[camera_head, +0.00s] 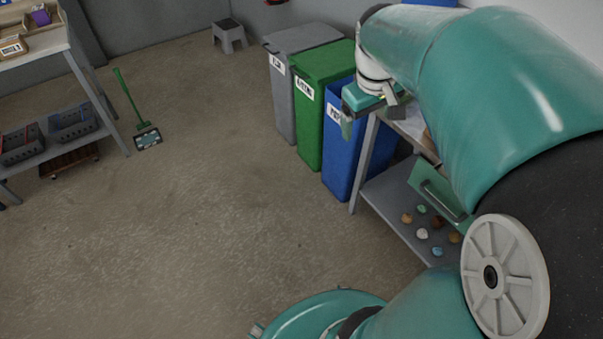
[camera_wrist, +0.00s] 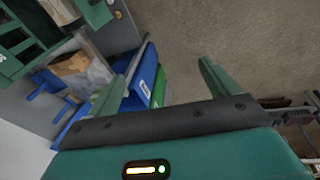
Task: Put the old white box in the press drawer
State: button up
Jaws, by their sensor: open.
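My gripper (camera_head: 371,114) is raised beside the table at the right in the head view. Its two green fingers stand apart with nothing between them in the wrist view (camera_wrist: 164,76). A green panel with a bar handle (camera_head: 437,194), which looks like the press drawer front, shows at the table's near side, partly behind my arm. Part of a green frame, probably the press, shows at upper left in the wrist view (camera_wrist: 14,62). I cannot clearly make out the old white box; a small whitish item (camera_wrist: 60,10) at the top of the wrist view may be it.
Grey (camera_head: 292,90), green (camera_head: 311,110) and blue (camera_head: 345,145) bins stand beside the table. Several crumpled balls lie on its lower shelf (camera_head: 385,200). A brown box (camera_wrist: 68,64) shows in the wrist view. The middle floor is clear.

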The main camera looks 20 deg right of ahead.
jog(key=s+a+t+y, duration=0.1)
jog(key=s+a, duration=0.3)
jog(key=a, duration=0.5)
jog(key=s+a+t, duration=0.3)
jog(key=s+a, duration=0.1)
jog(key=a, duration=0.6)
jog(key=shift+s+r+m+y, duration=0.25)
jog(key=shift+r+m+y, duration=0.1)
jog(key=shift+m+y, duration=0.05)
jog(key=shift+c, duration=0.3)
